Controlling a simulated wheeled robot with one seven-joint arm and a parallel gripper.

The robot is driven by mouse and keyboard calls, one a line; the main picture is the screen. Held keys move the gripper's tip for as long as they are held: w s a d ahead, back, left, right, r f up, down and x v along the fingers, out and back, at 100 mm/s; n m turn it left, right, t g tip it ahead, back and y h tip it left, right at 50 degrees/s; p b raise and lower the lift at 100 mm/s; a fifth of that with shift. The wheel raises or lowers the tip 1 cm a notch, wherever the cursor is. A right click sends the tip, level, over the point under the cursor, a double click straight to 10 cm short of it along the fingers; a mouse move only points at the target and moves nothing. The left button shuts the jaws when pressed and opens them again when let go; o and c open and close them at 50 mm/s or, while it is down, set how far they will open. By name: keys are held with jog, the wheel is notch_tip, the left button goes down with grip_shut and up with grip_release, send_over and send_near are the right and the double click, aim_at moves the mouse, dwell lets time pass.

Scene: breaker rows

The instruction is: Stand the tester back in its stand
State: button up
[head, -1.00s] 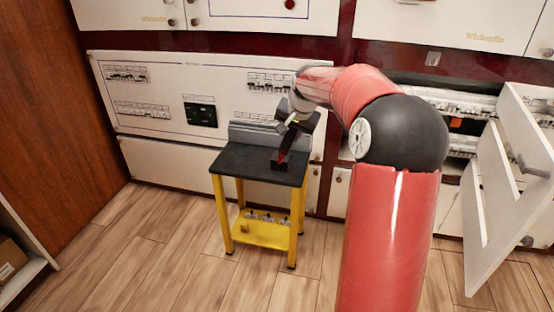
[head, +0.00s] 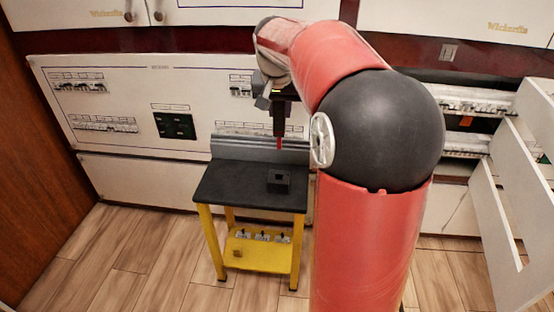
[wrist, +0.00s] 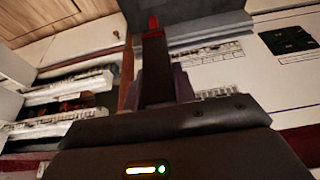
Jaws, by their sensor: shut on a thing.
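The tester (head: 279,124) is dark with a red tip and hangs about upright, tip down, from my gripper (head: 280,104). My gripper is shut on it. The stand (head: 278,182) is a small black block with an opening in its top, on the right part of the dark bench top. In the head view the red tip is above the stand with a clear gap; the depth offset is hard to tell. In the wrist view the tester (wrist: 154,58) extends out between the fingers (wrist: 160,85), red tip farthest. The stand cannot be made out there.
The bench (head: 235,186) has yellow legs and a lower shelf (head: 256,252) with several small parts. A grey raised ledge (head: 232,149) runs along its back. Behind is a white breaker panel (head: 120,100). An open white door (head: 505,215) stands at right. The left bench top is clear.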

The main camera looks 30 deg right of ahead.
notch_tip(320, 180, down, 14)
jog(key=b, duration=0.1)
dwell(0.4)
jog(key=o, duration=1)
jog(key=shift+f, duration=0.1)
jog(key=v, duration=1.2)
jog(key=s+a+f+n+y, duration=0.1)
jog(key=s+a+n, duration=0.1)
jog(key=s+a, duration=0.2)
jog(key=s+a+f+n+t, duration=0.1)
jog(key=s+a, duration=0.3)
jog(key=s, duration=0.7)
jog(key=s+a+f+n+y, duration=0.1)
jog(key=s+a+f+n, duration=0.1)
jog(key=s+a, duration=0.3)
jog(key=shift+s+f+n+t+y+p, duration=0.1)
jog(key=shift+s+n+t+y+p, duration=0.25)
jog(key=shift+s+n, duration=0.9)
